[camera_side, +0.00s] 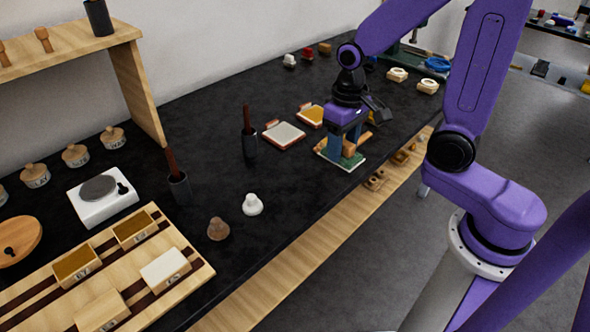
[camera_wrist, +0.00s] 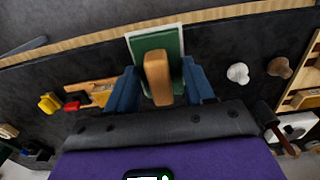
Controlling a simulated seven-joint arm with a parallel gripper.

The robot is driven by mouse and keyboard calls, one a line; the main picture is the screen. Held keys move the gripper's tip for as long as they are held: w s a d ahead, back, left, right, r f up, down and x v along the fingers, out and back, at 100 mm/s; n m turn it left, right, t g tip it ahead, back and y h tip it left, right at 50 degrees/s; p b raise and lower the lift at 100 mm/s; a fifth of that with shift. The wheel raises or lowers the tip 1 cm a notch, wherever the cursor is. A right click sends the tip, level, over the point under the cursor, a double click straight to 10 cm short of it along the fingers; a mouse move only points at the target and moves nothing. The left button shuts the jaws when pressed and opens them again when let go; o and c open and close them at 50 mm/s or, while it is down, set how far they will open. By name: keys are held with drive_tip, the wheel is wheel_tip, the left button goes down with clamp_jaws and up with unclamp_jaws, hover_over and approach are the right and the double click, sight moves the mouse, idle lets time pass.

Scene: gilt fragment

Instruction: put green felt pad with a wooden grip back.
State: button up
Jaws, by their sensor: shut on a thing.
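The green felt pad (camera_wrist: 143,44) has an upright wooden grip (camera_wrist: 158,78); the pad also shows in the side view (camera_side: 327,152). A pale border shows around the green, and I cannot tell whether it is a tray under the pad. My gripper (camera_side: 345,145) points down over the pad near the bench's front edge. Its blue fingers stand on both sides of the grip and are shut on it; the gripper also shows in the wrist view (camera_wrist: 161,86). The pad is at or very close to the bench top; any gap beneath is hidden.
On the black bench (camera_side: 300,180), a red-rimmed tray with a pale pad (camera_side: 284,134) and a yellow one (camera_side: 311,115) lie behind the gripper.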

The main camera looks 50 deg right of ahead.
drive_tip(key=w+f, duration=0.4)
drive_tip(key=w, duration=0.5)
hover_over(294, 174)
drive_tip(key=f, duration=0.5)
drive_tip(key=shift+s, duration=0.3)
drive_tip(key=shift+w+f, duration=0.1)
drive_tip(key=shift+f, duration=0.15)
drive_tip(key=shift+w+f, duration=0.15)
drive_tip(key=shift+f, duration=1.5)
drive_tip(key=shift+f, duration=0.2)
drive_tip(key=o, duration=0.9)
drive_tip(key=shift+o, duration=0.2)
drive_tip(key=shift+r, duration=0.1)
